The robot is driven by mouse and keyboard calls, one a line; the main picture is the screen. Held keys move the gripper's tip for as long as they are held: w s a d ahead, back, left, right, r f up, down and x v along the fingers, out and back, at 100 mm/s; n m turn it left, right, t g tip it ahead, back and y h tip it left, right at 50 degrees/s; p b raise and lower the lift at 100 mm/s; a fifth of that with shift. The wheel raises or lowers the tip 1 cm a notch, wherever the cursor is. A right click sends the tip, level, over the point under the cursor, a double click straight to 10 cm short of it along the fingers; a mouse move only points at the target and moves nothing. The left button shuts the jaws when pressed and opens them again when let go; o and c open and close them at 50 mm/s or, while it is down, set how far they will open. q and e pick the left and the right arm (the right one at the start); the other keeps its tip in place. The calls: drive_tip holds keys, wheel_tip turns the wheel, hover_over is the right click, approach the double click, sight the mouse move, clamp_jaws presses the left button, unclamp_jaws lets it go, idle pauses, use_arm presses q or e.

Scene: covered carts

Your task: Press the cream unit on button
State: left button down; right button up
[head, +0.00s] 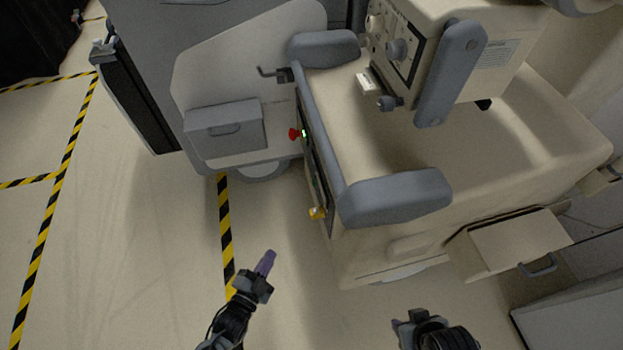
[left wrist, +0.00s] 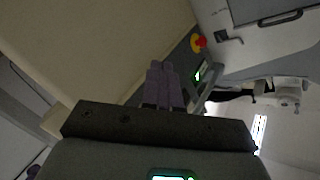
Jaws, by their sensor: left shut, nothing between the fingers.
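The cream unit (head: 365,125) is a covered cart with grey handles. Its narrow dark front panel faces left and is seen edge-on in the head view. The left wrist view shows the red knob on a yellow base (left wrist: 198,42) and a green-lit display (left wrist: 200,72). I cannot tell which part is the on button. My left gripper (head: 267,262) is shut and empty, below left of the panel and apart from it. My right gripper (head: 397,323) is at the bottom, partly hidden by its wrist.
A grey unit with a drawer box (head: 225,127) stands behind, left of the cream unit. An open cream drawer (head: 520,243) juts out at the right. Grey handle pads (head: 395,197) overhang the panel's ends. The floor (head: 130,240) at left is clear, with striped tape.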

sight(313, 183)
use_arm(q)
drive_tip(key=w+r+m+t+h+p, duration=0.1)
drive_tip(key=w+r+m+h+p, duration=0.3)
drive_tip(key=w+r, duration=0.6)
drive_tip(key=w+m, duration=0.1)
drive_tip(key=w, duration=0.3)
drive_tip(key=shift+a+r+t, duration=0.25)
drive_tip(key=shift+r+t, duration=0.05)
drive_tip(key=shift+t, duration=0.1)
drive_tip(key=shift+w, duration=0.1)
drive_tip(key=w+d+b, duration=0.2)
drive_tip(key=d, duration=0.6)
drive_tip(key=shift+d, duration=0.3)
